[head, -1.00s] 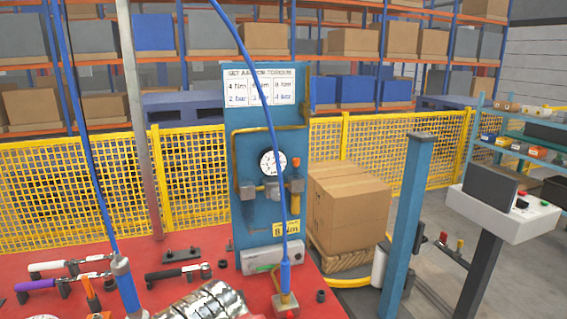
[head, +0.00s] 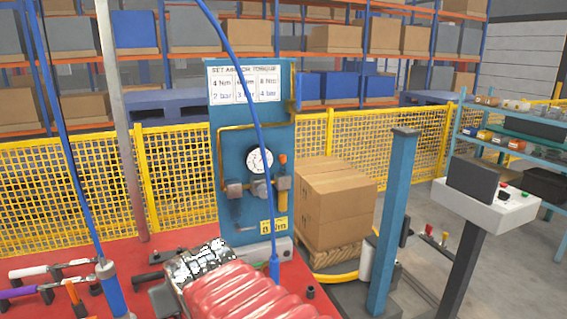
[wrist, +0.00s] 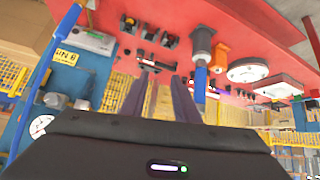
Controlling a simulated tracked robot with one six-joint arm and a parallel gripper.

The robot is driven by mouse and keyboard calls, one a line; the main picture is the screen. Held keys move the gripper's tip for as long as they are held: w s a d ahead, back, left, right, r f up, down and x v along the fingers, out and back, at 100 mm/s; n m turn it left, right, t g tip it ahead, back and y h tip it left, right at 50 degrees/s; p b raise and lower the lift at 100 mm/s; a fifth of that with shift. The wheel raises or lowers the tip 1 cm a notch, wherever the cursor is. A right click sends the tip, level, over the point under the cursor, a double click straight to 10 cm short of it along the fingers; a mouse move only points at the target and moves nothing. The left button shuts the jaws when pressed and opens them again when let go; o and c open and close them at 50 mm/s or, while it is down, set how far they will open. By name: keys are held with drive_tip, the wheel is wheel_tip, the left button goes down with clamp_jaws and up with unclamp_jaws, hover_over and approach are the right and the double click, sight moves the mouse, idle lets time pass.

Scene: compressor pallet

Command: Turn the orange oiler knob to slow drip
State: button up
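The orange oiler knob (head: 283,158) stands upright atop the yellowish oiler (head: 282,185), at the right of the pipe fittings on the blue panel (head: 228,130). A round white gauge (head: 260,159) is just left of it. In the wrist view, the scene is upside down and my gripper (wrist: 158,90) shows two dark fingers spread apart with nothing between them. The gauge (wrist: 41,126) and part of the panel are at the left of that view, off to one side of the fingers. I cannot make out the knob there. My gripper is apart from the panel.
A blue hose (head: 247,100) hangs in front of the panel. A red table (head: 130,262) carries several tools at the left. Cartons (head: 335,200) stand on a pallet right of the panel, with a blue post (head: 394,220) and control console (head: 490,205) farther right.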

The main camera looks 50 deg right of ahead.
drive_tip(key=w+d+r+m+t+h, duration=0.1)
drive_tip(key=w+d+r+h, duration=0.1)
drive_tip(key=d, duration=0.4)
drive_tip(key=w+d+r+m+t+h, duration=0.1)
drive_tip(key=w+d+r, duration=0.15)
drive_tip(key=d, duration=0.35)
drive_tip(key=m+t+h, duration=0.3)
drive_tip(key=h, duration=0.3)
approach(283, 159)
drive_tip(key=v, duration=0.5)
drive_tip(key=shift+s+d+f, duration=0.15)
drive_tip(key=shift+s, duration=0.05)
drive_tip(key=shift+x, duration=6.9)
drive_tip(key=shift+w+a, duration=0.15)
drive_tip(key=shift+a, duration=0.05)
drive_tip(key=shift+c, duration=0.4)
